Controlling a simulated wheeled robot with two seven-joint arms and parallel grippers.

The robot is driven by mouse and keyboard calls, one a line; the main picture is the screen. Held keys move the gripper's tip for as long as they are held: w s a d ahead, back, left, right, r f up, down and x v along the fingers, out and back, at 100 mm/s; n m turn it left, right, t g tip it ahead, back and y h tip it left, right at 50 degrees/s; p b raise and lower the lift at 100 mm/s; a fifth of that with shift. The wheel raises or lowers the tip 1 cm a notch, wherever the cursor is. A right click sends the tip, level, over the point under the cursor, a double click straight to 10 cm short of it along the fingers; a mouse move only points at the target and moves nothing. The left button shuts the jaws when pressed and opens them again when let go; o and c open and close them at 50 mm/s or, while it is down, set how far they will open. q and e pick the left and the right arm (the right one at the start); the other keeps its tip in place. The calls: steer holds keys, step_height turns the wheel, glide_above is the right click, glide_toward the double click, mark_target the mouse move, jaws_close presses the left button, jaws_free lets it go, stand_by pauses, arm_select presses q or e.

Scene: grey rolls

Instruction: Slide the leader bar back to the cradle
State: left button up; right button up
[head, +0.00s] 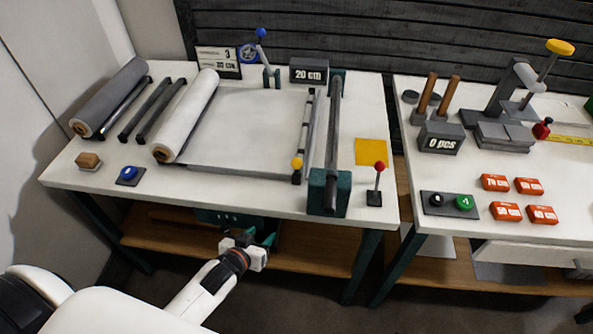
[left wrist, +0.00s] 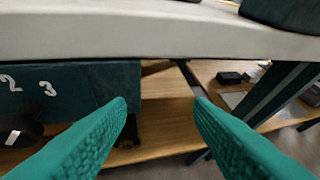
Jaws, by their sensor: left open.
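A slim grey bar with a yellow knob (head: 297,164), which looks like the leader bar, lies along the right end of the pale sheet (head: 245,125) on the left table. The white roll (head: 188,115) that looks to be in the cradle lies at the sheet's left end; the cradle itself is hard to make out. My left gripper (head: 264,241) is low in front of the table's front edge, apart from the bar. In the left wrist view its teal fingers (left wrist: 160,103) are spread with nothing between them. My right gripper is not in view.
A dark roller in green stands (head: 333,150) stands right of the bar, with a red-knobbed lever (head: 376,180) beside it. The tabletop edge (left wrist: 150,35) overhangs my left fingers. A wooden shelf (head: 300,267) lies below. A second table (head: 470,240) stands at the right.

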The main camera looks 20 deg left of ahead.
arm_select(q)
step_height(320, 180, up, 7)
steer(key=w+t+b, duration=0.1)
steer(key=w+t, duration=0.1)
steer(key=t+h, duration=0.3)
steer(key=h, duration=0.1)
glide_toward(293, 167)
steer(key=p+x, duration=0.1)
steer(key=x, duration=1)
steer(key=shift+w, duration=0.2)
jaws_close()
